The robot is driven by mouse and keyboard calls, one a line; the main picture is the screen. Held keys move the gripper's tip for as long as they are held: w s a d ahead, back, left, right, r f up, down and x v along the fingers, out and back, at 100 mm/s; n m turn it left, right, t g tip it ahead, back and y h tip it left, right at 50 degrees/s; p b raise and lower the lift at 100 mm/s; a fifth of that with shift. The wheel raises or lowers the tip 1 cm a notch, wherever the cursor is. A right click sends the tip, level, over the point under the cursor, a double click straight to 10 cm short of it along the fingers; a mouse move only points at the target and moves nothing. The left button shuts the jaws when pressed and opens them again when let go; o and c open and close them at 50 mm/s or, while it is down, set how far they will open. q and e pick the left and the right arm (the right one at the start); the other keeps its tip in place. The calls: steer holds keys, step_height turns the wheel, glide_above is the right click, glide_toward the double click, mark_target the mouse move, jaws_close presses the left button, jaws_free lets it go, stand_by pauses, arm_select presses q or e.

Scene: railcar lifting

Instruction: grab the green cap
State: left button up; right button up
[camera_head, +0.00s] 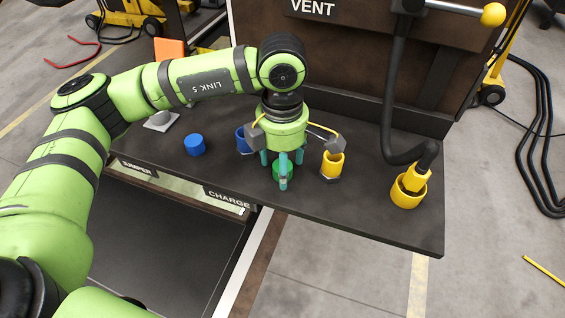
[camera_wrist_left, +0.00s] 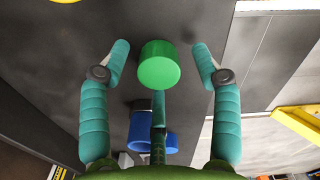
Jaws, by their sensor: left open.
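The green cap (camera_wrist_left: 159,65) is a short cylinder on the dark shelf, in the upper middle of the left wrist view. In the head view the green cap (camera_head: 279,171) shows partly, behind the teal fingers. My left gripper (camera_head: 282,162) points down over the cap, its fingers spread around it. In the wrist view, one finger is on each side of the cap with visible gaps, and the third is in front, overlapping close to its lower edge. I cannot tell whether that third finger touches it. My right gripper is not in view.
A loose blue cap (camera_head: 195,145) lies left on the shelf (camera_head: 370,219). A blue socket (camera_head: 242,139) stands behind-left of the gripper, a yellow socket (camera_head: 332,166) to its right. A black hose (camera_head: 390,110) runs into another yellow socket (camera_head: 407,198). The dark VENT panel (camera_head: 340,55) rises behind.

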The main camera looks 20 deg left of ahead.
arm_select(q)
steer(key=shift+w+f, duration=0.1)
steer(key=shift+f, duration=0.05)
steer(key=c, duration=0.9)
steer(key=shift+c, duration=0.2)
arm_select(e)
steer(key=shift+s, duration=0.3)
arm_select(q)
steer(key=shift+r, duration=0.2)
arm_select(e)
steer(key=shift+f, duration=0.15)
